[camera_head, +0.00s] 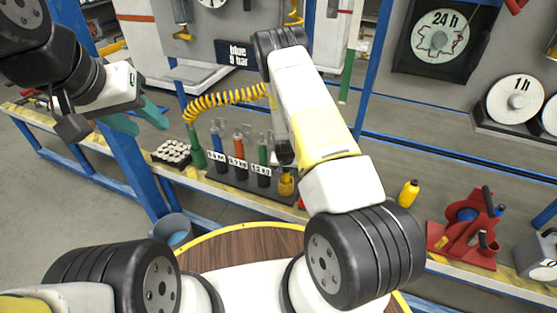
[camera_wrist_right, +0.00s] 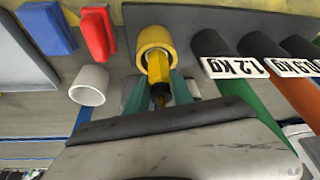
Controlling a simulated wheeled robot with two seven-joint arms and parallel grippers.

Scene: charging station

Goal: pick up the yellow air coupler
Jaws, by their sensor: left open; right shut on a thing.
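The yellow air coupler (camera_wrist_right: 157,68), with a dark end toward me, shows in the right wrist view. Its far end sits inside a round yellow holder (camera_wrist_right: 155,37). My right gripper (camera_wrist_right: 158,93) is shut on the coupler, a teal finger on each side. In the head view, my right gripper (camera_head: 285,163) reaches down over the yellow holder (camera_head: 287,187), and the arm hides most of the coupler. My left gripper (camera_head: 138,118) is open and empty, in the air at the left, its teal fingers apart.
Labelled cylinders (camera_head: 239,150) stand in a row left of the holder, beneath a coiled yellow hose (camera_head: 225,100). A white cup (camera_wrist_right: 89,84) and red and blue pieces (camera_wrist_right: 97,32) are close beside it. A yellow bottle (camera_head: 408,193) and red stand (camera_head: 465,232) are further right.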

